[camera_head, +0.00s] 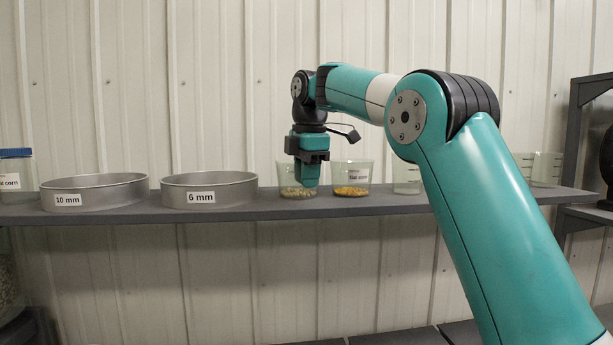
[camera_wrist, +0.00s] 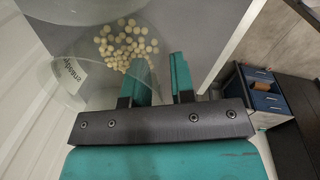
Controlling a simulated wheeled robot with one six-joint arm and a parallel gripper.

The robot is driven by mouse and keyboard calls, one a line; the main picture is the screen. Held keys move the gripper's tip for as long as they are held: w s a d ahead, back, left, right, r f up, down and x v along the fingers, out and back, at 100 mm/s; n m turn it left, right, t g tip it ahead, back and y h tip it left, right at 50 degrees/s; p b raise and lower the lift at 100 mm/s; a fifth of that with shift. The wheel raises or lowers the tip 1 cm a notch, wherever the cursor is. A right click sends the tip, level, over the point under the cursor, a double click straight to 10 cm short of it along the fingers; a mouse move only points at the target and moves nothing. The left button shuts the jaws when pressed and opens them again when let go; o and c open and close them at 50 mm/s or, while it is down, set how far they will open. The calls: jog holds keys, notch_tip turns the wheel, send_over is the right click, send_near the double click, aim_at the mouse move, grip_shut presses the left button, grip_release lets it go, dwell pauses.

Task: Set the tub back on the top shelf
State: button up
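A clear tub with pale round seeds (camera_head: 287,193) stands on the grey shelf (camera_head: 240,213), partly hidden by my gripper (camera_head: 307,183). In the wrist view this tub (camera_wrist: 75,75) shows its seeds and a label too blurred to read. My gripper (camera_wrist: 160,82) points down at its right side. The two teal fingers are apart with a visible gap; one overlaps the tub's clear wall and the other is outside it. I cannot tell whether they touch the wall. Another clear tub with orange-yellow corn (camera_head: 351,190) stands just to the right.
Two round metal sieves, labelled 10 mm (camera_head: 95,192) and 6 mm (camera_head: 210,190), stand to the left. A blue-lidded jar (camera_head: 17,170) is at the far left. Clear beakers (camera_head: 406,180) stand farther right, partly behind my arm. A blue drawer unit (camera_wrist: 262,90) shows in the wrist view.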

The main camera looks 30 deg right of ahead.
jog(key=shift+o, duration=0.9)
notch_tip(320, 180, up, 17)
jog(key=s+p, duration=0.2)
jog(key=p, duration=0.5)
jog(key=shift+a, duration=0.15)
jog(key=shift+s+r, duration=0.1)
